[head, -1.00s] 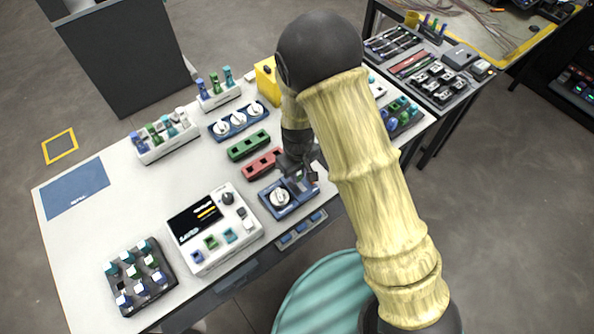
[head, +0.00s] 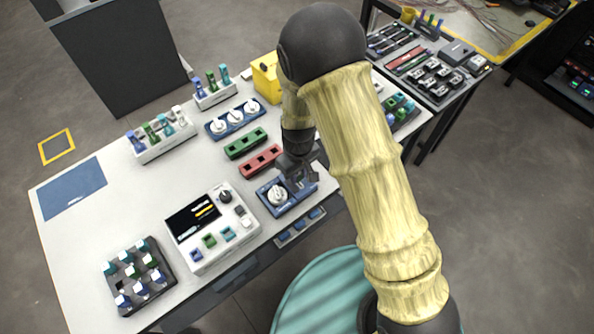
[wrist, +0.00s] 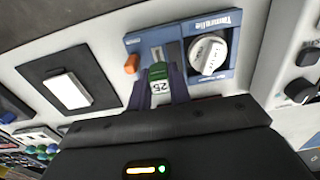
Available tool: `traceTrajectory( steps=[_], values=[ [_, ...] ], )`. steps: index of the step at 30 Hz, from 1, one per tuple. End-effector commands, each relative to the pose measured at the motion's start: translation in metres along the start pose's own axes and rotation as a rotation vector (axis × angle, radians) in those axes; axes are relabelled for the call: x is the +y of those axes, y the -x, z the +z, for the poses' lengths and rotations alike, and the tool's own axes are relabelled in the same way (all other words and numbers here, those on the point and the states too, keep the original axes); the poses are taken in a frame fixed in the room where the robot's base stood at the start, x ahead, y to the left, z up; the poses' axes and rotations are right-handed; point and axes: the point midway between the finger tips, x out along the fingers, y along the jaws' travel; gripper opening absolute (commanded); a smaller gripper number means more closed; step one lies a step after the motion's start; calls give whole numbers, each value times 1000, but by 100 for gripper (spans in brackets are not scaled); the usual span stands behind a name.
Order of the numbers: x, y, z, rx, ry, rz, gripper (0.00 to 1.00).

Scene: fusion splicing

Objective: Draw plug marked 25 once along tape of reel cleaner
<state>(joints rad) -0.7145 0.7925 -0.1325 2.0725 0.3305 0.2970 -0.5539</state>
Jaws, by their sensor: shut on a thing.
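The reel cleaner (head: 266,193) is a blue unit with a white round dial, at the front edge of the white table. In the wrist view its blue body (wrist: 228,75) shows the white dial (wrist: 207,56), a grey tape strip beside it and an orange knob. My gripper (head: 299,182) is over the right part of the cleaner. In the wrist view my gripper (wrist: 160,84) is shut on the green plug with a white label marked 25 (wrist: 159,86). The plug is at the near end of the tape strip; I cannot tell whether it touches the tape.
The splicer (head: 212,227) with its screen stands left of the cleaner. A red block (head: 262,161) and a green block (head: 245,143) lie behind it. A black holder of plugs (head: 138,278) is at the front left.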

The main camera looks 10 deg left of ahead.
Motion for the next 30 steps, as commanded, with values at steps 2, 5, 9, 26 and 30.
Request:
traceTrajectory(
  steps=[2, 5, 9, 26, 30],
  values=[
    [0, -1, 1, -2, 0, -1, 3],
    [0, 0, 1, -2, 0, 0, 3],
    [0, 0, 1, -1, 0, 0, 3],
    [0, 0, 8, -1, 0, 0, 3],
    [0, 0, 8, 0, 0, 0, 3]
  ],
)
